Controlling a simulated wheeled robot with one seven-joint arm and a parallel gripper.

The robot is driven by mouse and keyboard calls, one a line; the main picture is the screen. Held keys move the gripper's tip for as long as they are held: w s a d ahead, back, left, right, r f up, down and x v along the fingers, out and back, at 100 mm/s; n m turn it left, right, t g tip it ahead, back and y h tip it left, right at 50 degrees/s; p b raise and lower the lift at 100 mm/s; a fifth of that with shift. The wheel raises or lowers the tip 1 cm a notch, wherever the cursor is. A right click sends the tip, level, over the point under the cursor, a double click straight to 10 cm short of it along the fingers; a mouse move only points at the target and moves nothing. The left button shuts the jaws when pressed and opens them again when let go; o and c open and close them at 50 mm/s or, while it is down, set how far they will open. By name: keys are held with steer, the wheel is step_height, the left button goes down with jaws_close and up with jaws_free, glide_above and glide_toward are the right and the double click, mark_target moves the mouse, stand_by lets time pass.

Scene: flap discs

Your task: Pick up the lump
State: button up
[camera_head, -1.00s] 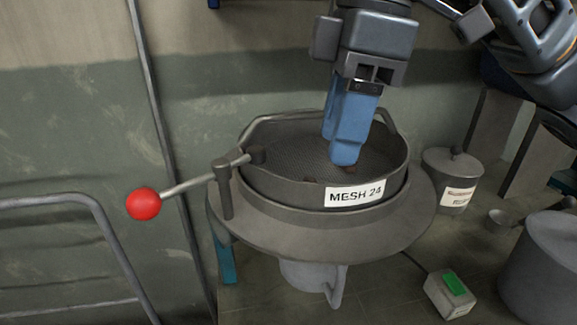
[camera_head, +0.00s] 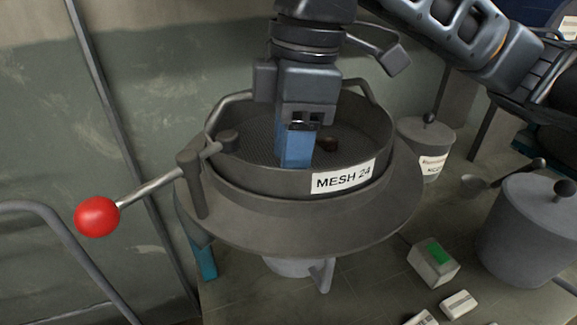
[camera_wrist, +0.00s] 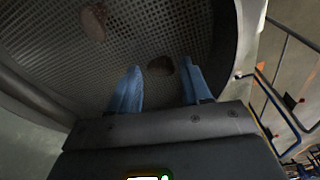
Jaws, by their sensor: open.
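My gripper (camera_head: 295,165) points down inside the round sieve labelled MESH 24 (camera_head: 343,178), its blue fingers low over the mesh. In the wrist view the two blue fingers stand apart with nothing held. A small brown lump (camera_wrist: 161,66) lies on the mesh between the fingertips in that picture; I cannot tell whether the fingers touch it. A second, lighter brown lump (camera_wrist: 94,20) lies farther off to the upper left. In the head view one dark brown lump (camera_head: 328,144) shows just right of the fingers; the fingers hide part of the mesh.
The sieve's raised wall surrounds the fingers. A lever with a red ball (camera_head: 98,217) sticks out to the left. A lidded pot (camera_head: 426,148), a green-buttoned box (camera_head: 434,262) and a large grey container (camera_head: 533,232) stand to the right.

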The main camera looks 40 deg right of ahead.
steer(key=shift+f, duration=0.15)
steer(key=c, duration=0.8)
